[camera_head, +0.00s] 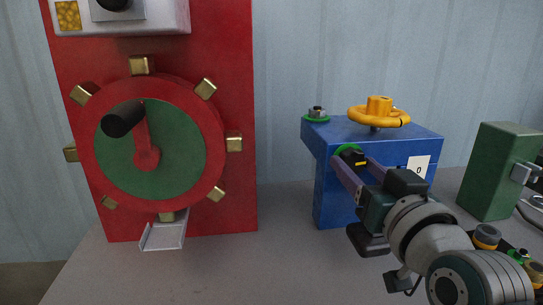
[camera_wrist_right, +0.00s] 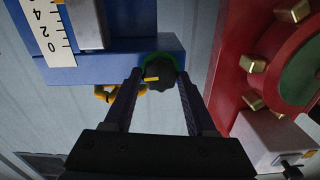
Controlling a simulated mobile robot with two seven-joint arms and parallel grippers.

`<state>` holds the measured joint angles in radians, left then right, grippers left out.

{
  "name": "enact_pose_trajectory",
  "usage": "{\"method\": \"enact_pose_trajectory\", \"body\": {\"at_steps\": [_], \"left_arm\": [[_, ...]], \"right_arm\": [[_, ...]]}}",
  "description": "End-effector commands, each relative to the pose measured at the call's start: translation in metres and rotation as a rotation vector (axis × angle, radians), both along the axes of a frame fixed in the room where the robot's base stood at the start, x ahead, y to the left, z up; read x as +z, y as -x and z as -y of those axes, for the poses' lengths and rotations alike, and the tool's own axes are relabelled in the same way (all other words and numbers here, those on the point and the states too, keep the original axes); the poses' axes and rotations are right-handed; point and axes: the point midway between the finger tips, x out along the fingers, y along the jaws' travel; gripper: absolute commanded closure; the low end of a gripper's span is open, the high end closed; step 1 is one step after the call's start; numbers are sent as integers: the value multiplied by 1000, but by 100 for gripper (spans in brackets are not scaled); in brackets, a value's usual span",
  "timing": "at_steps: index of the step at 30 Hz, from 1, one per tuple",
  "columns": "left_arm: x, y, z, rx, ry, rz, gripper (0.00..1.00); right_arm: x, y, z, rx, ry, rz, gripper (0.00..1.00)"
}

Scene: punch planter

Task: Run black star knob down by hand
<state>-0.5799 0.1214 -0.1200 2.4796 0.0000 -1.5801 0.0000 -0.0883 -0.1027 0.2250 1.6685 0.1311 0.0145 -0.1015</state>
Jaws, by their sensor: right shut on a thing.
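The black star knob (camera_head: 351,154) sits in a green ring at the front of the blue block (camera_head: 427,147), with a small yellow mark on it. In the right wrist view the knob (camera_wrist_right: 158,72) lies between the two fingertips. My right gripper (camera_head: 349,166) reaches in from the lower right and is shut on the knob, with one finger on each side. The green ring (camera_wrist_right: 156,58) shows behind the knob there. Part of the knob is hidden by the fingers. My left gripper is not in view.
A yellow handwheel (camera_head: 379,114) and a bolt (camera_head: 317,112) in a green ring are on top of the blue block. A red panel (camera_head: 235,60) with a cranked wheel stands left; a green box (camera_head: 490,170) stands right. The grey table (camera_head: 270,265) is clear between panel and block.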

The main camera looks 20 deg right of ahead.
Motion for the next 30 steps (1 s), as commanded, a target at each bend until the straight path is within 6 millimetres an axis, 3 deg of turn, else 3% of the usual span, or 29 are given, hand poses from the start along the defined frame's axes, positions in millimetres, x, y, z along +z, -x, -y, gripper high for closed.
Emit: {"method": "enact_pose_trajectory", "body": {"at_steps": [1, 4, 12, 13, 21, 30], "left_arm": [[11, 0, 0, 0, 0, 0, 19], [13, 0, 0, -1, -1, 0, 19], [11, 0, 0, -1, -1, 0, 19], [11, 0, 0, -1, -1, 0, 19], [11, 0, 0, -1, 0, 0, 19], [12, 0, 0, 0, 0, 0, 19]], "right_arm": [[4, 0, 0, 1, -62, 9, 99], [2, 0, 0, 0, -146, 30, 99], [0, 0, 0, 0, -162, 36, 99], [0, 0, 0, 0, -162, 36, 41], [0, 0, 0, 0, -160, 35, 14], [0, 4, -1, 1, -159, 35, 14]]}}
